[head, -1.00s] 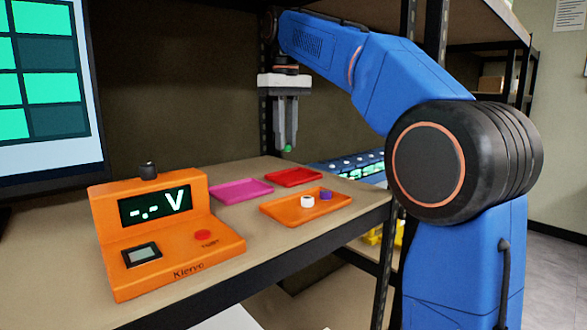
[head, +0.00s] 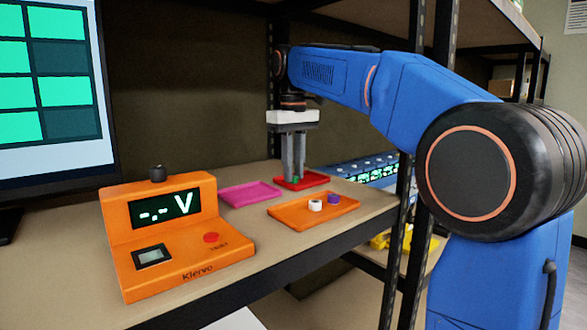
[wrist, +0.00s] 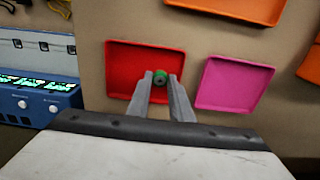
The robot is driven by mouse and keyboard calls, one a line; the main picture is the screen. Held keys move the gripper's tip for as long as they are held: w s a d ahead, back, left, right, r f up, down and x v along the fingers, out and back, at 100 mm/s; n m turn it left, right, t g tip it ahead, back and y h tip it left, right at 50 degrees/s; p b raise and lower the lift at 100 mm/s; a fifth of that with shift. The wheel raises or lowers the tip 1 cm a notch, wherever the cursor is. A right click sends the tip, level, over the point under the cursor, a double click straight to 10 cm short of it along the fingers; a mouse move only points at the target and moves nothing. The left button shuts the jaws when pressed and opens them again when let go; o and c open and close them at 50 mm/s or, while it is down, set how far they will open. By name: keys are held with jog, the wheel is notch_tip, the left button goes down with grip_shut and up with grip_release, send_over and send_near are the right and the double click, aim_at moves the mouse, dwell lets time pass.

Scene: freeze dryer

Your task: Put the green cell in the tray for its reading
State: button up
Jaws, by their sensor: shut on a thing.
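The green cell (wrist: 160,77) is held between the fingertips of my gripper (wrist: 161,88), over the red tray (wrist: 120,62) in the wrist view. In the head view my gripper (head: 294,179) points straight down at the red tray (head: 317,180), with the green cell (head: 295,179) low between its fingers. I cannot tell whether the cell touches the tray floor. The magenta tray (head: 250,194) is to the left of the red one. The orange tray (head: 290,216) in front holds a white cell (head: 315,206) and a purple cell (head: 334,199).
An orange tester (head: 180,240) stands at the left of the shelf, its display showing "-.- V". A monitor (head: 50,90) with green and dark tiles is behind it. A blue device (head: 360,170) with lit displays is right of the trays. A shelf post (head: 408,180) stands near my arm.

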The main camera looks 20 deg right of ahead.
aim_at(294, 177)
jog(key=o, duration=0.5)
jog(key=shift+r, duration=3.85)
